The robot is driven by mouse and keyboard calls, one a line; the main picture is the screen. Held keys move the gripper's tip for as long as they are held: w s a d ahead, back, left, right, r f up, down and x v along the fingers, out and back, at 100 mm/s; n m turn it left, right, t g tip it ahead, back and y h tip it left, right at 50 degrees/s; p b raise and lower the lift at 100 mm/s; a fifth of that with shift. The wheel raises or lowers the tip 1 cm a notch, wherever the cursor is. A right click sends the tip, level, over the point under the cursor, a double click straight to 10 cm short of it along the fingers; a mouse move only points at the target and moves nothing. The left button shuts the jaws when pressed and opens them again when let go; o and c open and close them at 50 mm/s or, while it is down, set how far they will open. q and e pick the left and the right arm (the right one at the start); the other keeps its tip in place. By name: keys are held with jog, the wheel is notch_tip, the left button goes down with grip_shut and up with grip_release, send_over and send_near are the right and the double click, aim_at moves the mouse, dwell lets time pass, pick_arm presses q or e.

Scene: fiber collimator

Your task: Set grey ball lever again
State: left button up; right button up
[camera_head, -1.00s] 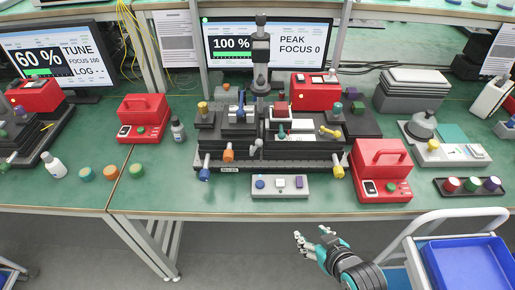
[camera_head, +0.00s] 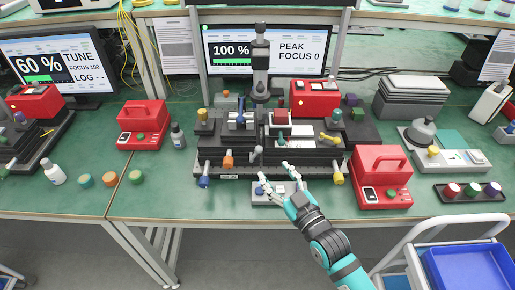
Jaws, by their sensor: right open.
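The grey ball lever (camera_head: 257,153) stands at the front of the dark fiber collimator stage (camera_head: 226,171), between an orange knob (camera_head: 228,160) and the right half of the stage. My right gripper (camera_head: 275,174) is open with its fingers spread and nothing seen between them. It is over the small button panel (camera_head: 262,200) at the table's front, just below and right of the lever in the picture. Its fingers appear apart from the lever. The hand hides part of the panel. My left gripper is not in view.
A blue knob (camera_head: 204,182) and a yellow knob (camera_head: 338,179) stick out at the stage's front corners. A red device (camera_head: 381,180) stands right of the stage. The monitor (camera_head: 278,50) behind reads 100 % and PEAK FOCUS 0. Bare green table (camera_head: 167,190) lies front left.

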aim_at(259, 152)
jog(key=x, duration=1)
jog(key=shift+w+a, duration=0.1)
jog(key=shift+w, duration=0.15)
